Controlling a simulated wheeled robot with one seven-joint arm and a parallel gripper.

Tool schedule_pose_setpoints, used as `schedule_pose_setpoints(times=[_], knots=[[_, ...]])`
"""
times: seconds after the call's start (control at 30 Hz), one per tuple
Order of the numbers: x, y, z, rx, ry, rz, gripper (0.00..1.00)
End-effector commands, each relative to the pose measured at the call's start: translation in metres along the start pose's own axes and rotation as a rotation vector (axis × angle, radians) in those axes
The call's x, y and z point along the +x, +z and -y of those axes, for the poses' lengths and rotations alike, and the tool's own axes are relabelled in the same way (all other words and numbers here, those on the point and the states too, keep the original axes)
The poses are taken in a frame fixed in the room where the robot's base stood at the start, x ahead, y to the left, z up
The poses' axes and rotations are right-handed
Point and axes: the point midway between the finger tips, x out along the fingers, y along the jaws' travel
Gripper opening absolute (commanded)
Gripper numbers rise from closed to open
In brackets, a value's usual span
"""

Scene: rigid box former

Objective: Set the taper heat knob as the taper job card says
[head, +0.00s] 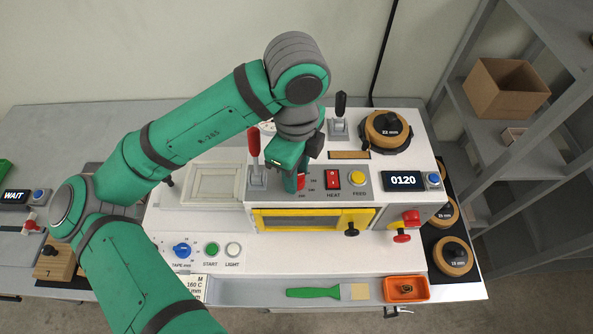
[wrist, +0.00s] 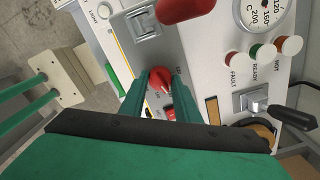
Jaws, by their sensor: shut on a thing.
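The red taper heat knob (head: 301,182) is on the machine's front panel, left of the HEAT rocker switch (head: 333,179). In the wrist view the knob (wrist: 160,74) sits between the two green fingers of my gripper (wrist: 162,88), which is shut on it. In the head view my gripper (head: 293,181) comes down from above and hides part of the knob and its scale. Small numbers ring the knob, but I cannot tell which one its pointer marks. A job card (head: 196,288) at the front left shows "160 C" and is partly covered by my arm.
A red-handled lever (head: 254,150) stands close left of my gripper. A black-handled lever (head: 340,108) stands behind. A round gauge (wrist: 265,15) shows in the wrist view.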

Motion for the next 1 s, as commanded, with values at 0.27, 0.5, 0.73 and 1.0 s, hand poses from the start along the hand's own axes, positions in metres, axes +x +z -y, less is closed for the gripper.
schedule_pose_setpoints(times=[0.27, 0.5, 0.73, 1.0], knots=[[-0.0001, 0.0016, -0.0012, 0.098, 0.004, 0.004, 0.07], [-0.0002, 0.0018, -0.0011, 0.122, 0.003, 0.004, 0.07], [-0.0002, 0.0019, -0.001, 0.122, 0.003, 0.004, 0.07], [-0.0002, 0.0013, -0.0005, 0.122, 0.002, 0.003, 0.48]])
